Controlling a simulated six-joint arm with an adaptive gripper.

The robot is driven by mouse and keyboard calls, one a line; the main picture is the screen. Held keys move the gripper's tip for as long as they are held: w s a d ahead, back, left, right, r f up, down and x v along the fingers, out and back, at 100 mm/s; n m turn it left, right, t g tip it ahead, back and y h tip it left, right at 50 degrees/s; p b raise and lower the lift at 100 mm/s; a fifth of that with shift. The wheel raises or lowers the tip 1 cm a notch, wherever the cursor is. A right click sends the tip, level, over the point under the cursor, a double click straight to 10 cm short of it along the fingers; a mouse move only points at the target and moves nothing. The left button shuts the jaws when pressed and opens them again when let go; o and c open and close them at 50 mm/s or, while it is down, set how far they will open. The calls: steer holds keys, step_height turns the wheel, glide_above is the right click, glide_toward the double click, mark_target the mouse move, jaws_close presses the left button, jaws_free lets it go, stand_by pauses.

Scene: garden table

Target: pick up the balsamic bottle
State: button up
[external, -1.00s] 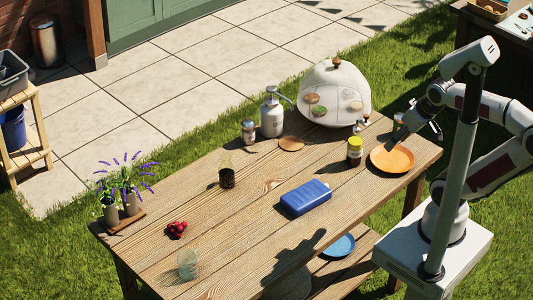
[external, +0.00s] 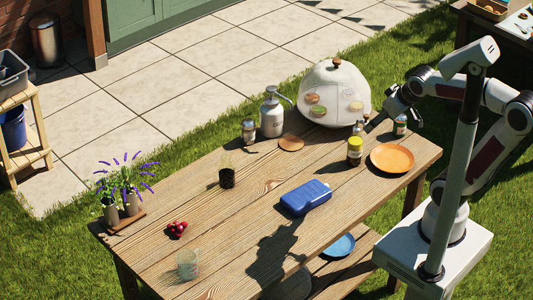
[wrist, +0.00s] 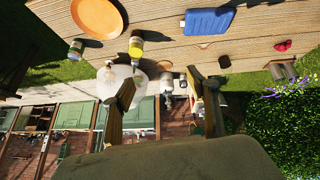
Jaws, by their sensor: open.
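A small vessel (external: 227,178) with clear glass above and dark contents below stands left of the table's middle; it best fits the balsamic bottle, though I cannot read a label. It also shows in the wrist view as a small dark shape (wrist: 224,61). My gripper (external: 392,114) is open and empty above the table's far right part, well right of that vessel. In the wrist view its two fingers (wrist: 165,98) are spread, with nothing held between them.
A white dome (external: 335,90), a pump bottle (external: 271,115) and a lidded jar (external: 248,130) line the far side. A blue container (external: 305,197) lies mid-table.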

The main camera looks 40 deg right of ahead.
steer(key=w+a+f+n+t+y, duration=0.1)
steer(key=w+a+f+n+t, duration=0.15)
steer(key=w, duration=1.15)
steer(key=w+a+f+n+t+y, duration=0.1)
steer(key=w+a+f+n, duration=0.15)
steer(key=w, duration=1.15)
steer(key=n+g+y, duration=0.1)
steer(key=n+y, duration=0.3)
steer(key=y, duration=0.4)
glide_toward(226, 171)
steer(key=w+f, duration=0.1)
steer(key=w, duration=0.1)
steer(key=w+d+f, duration=0.1)
steer(key=w+f, duration=0.1)
steer(key=shift+d, duration=0.2)
steer(key=shift+s+a+f+y, duration=0.1)
steer(key=shift+a+f+y, duration=0.3)
steer(key=shift+y, duration=0.1)
steer(key=shift+g, duration=0.25)
steer(key=shift+x, duration=1.25)
steer(key=shift+f, duration=0.1)
